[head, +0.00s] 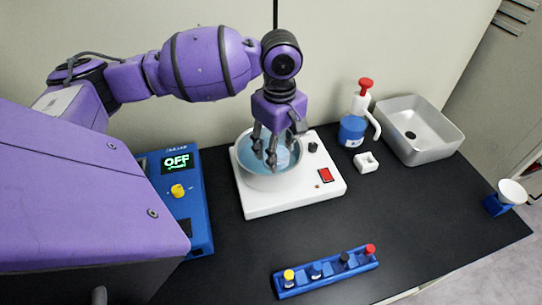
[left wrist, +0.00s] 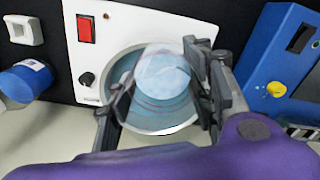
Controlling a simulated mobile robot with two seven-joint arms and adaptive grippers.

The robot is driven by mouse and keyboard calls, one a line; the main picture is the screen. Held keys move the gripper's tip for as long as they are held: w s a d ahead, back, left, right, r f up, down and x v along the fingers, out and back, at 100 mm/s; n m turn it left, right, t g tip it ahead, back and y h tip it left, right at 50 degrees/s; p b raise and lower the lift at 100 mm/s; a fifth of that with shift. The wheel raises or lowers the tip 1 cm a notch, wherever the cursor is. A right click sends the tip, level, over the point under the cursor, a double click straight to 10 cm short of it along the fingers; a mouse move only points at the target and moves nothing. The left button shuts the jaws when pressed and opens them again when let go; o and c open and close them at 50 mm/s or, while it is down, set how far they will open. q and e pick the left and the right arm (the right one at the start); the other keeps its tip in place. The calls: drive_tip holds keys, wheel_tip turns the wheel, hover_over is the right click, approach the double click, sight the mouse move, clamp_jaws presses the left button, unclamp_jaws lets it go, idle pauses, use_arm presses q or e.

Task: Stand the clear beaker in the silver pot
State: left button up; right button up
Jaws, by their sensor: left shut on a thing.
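The silver pot (head: 246,179) stands on a white hot plate (head: 322,190) and holds bluish water; its rim also shows in the left wrist view (left wrist: 108,70). My left gripper (head: 272,158) points down over the pot, its fingertips within the rim. In the left wrist view my left gripper (left wrist: 165,108) is shut on the clear beaker (left wrist: 166,76), with a finger on either side of it. The beaker shows faintly between the fingers in the head view (head: 285,157). Whether its base touches the pot's floor I cannot tell. My right gripper is in neither view.
A blue device (head: 196,215) reading OFF stands left of the hot plate. A blue rack (head: 327,272) with several capped vials lies in front. A blue bottle with a red top (head: 353,130), a small white block (head: 366,162) and a sink (head: 440,148) stand right.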

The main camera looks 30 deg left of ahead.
use_arm(q)
drive_tip(key=w+a+f, duration=0.1)
drive_tip(key=f, duration=0.1)
drive_tip(key=w+a+f, duration=0.1)
drive_tip(key=a+f, duration=0.1)
drive_tip(key=w+a+f+b, duration=0.1)
drive_tip(key=w+a+f, duration=0.1)
drive_tip(key=shift+w+f, duration=0.1)
drive_tip(key=shift+f, duration=0.05)
drive_tip(key=shift+w+a+f, duration=0.15)
drive_tip(key=shift+f, duration=1.55)
drive_tip(key=shift+f, duration=0.15)
drive_tip(key=o, duration=1.3)
wheel_tip(320, 180, up, 12)
drive_tip(key=shift+p, duration=0.4)
